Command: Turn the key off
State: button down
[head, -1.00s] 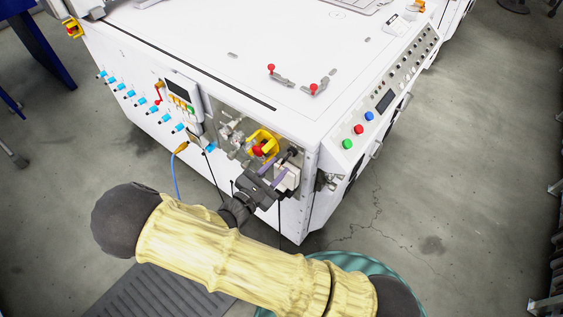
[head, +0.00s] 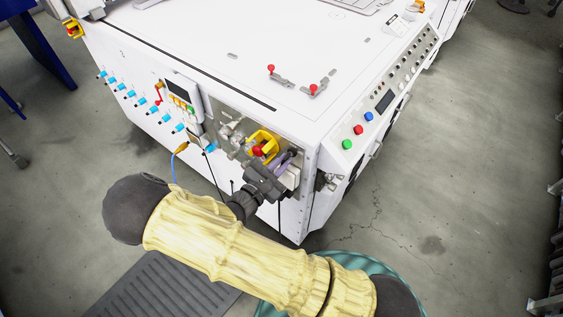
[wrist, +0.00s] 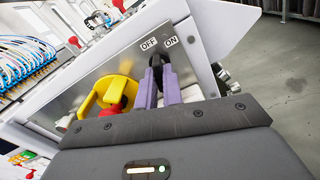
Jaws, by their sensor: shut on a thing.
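My gripper (wrist: 160,84) is at the machine's end panel, with its purple fingers shut on the dark key between the OFF label (wrist: 149,43) and the ON label (wrist: 171,41) in the wrist view. The fingers cover most of the key (wrist: 156,62), so I cannot tell its exact angle. In the head view my gripper (head: 284,162) reaches the same panel from the front, near its right edge.
A yellow guard (wrist: 94,97) with a red knob (wrist: 112,110) stands just left of my fingers. The white machine (head: 240,50) carries a sloped button panel (head: 385,100) on its right side. A blue cable (head: 173,170) hangs to the left. Floor at the right is clear.

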jog(key=n+p, duration=0.2)
jog(key=shift+r+p, duration=0.25)
jog(key=shift+p, duration=0.1)
jog(key=shift+f+n+p, duration=0.2)
jog(key=shift+n+p, duration=0.5)
jog(key=shift+n, duration=0.1)
jog(key=c, duration=1.5)
grip_release()
jog(key=shift+c, duration=0.2)
jog(key=b+v, duration=0.1)
jog(key=v, duration=1.6)
jog(key=shift+s, duration=0.2)
jog(key=shift+a+f, duration=0.1)
jog(key=shift+a, duration=0.05)
